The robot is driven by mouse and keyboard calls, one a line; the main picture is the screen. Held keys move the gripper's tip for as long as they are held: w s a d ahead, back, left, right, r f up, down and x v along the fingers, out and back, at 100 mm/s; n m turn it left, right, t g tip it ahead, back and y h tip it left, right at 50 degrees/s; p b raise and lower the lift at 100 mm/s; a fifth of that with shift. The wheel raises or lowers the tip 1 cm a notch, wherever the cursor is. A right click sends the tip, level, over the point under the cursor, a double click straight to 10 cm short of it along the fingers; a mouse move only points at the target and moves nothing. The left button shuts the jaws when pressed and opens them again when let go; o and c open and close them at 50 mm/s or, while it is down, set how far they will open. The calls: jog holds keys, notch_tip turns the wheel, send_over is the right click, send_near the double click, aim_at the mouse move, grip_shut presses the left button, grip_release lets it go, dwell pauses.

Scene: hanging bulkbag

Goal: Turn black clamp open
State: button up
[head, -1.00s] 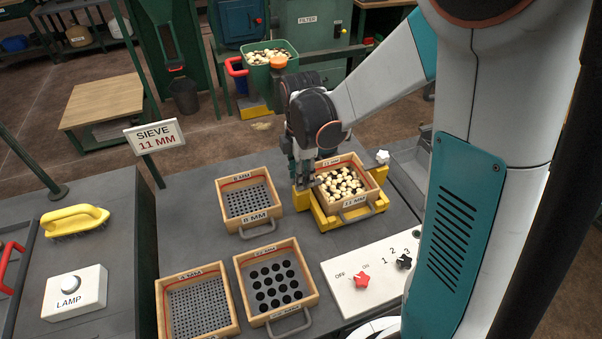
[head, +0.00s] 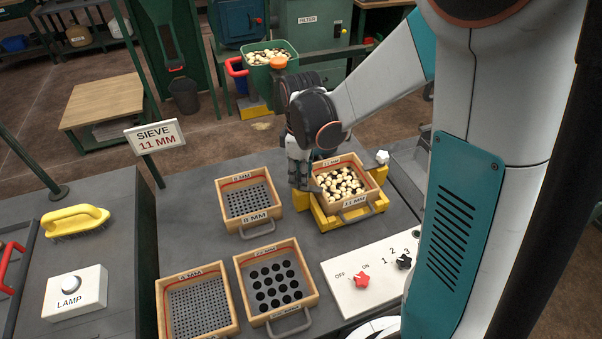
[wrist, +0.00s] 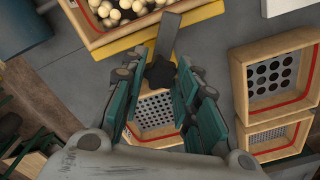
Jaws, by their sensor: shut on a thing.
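The black clamp (wrist: 160,73) is a star-shaped knob with a grey bar (wrist: 170,35). In the wrist view the bar points from the knob over the yellow frame's edge to the wooden sieve's rim. My gripper (wrist: 163,62) is shut on the knob, one finger on each side. In the head view my gripper (head: 299,182) is at the left side of the yellow frame (head: 365,214) and hides the knob. The 11 mm sieve (head: 361,206), holding pale round pieces, sits in that frame.
Other sieves stand on the grey table: the 8 mm sieve (head: 248,226) to the left and the large-holed one (head: 283,317) in front. A switch panel (head: 345,294) with red and black knobs is at front right. A green bin (head: 271,75) is behind my gripper.

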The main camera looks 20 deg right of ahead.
jog(key=m, duration=0.5)
jog(key=shift+m, duration=0.3)
jog(key=m, duration=0.5)
jog(key=shift+m, duration=0.4)
jog(key=o, duration=1.1)
jog(key=shift+c, duration=0.2)
notch_tip(320, 180, up, 12)
